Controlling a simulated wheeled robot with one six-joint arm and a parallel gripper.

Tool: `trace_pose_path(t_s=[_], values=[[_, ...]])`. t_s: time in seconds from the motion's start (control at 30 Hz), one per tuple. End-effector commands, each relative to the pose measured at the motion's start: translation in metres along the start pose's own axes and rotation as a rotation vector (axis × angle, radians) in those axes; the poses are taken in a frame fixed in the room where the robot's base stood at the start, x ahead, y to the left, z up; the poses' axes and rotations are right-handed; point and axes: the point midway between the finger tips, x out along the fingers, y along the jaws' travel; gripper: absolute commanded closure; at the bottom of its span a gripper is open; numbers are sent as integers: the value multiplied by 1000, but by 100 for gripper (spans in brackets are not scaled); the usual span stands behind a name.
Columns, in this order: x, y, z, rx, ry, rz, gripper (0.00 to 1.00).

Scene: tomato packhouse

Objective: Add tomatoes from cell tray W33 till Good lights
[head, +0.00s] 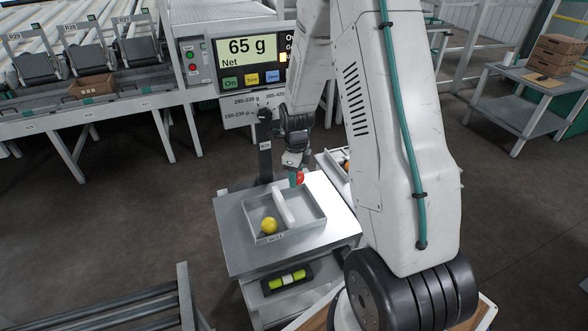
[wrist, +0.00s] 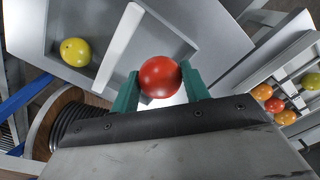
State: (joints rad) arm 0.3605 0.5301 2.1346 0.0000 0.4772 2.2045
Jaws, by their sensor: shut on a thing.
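My gripper (head: 297,179) is shut on a red tomato (wrist: 160,77), held between its green fingers in the wrist view. The red tomato also shows in the head view (head: 299,177), above the far right part of a grey divided tray (head: 290,231) on the scale. A yellow tomato (head: 268,225) lies in the tray's left compartment; it also shows in the wrist view (wrist: 75,52). The right compartment looks empty where visible. The scale display (head: 250,50) reads 65 g Net; its right part is hidden by my arm. Several orange and yellow-green tomatoes (wrist: 274,105) sit in another tray at the right.
A white divider (head: 283,206) stands between the tray's compartments. A dark post (head: 265,160) rises behind the scale table (head: 229,235). A spirit level (head: 287,280) sits below the tray.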

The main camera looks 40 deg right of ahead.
Motion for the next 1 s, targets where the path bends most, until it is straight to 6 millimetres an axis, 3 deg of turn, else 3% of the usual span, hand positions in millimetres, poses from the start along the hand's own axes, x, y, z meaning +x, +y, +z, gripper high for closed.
trace_pose_path(t_s=[0.5,1.0], values=[[59,2,2,-6,1,1,65],[70,1,2,-6,0,-1,65]])
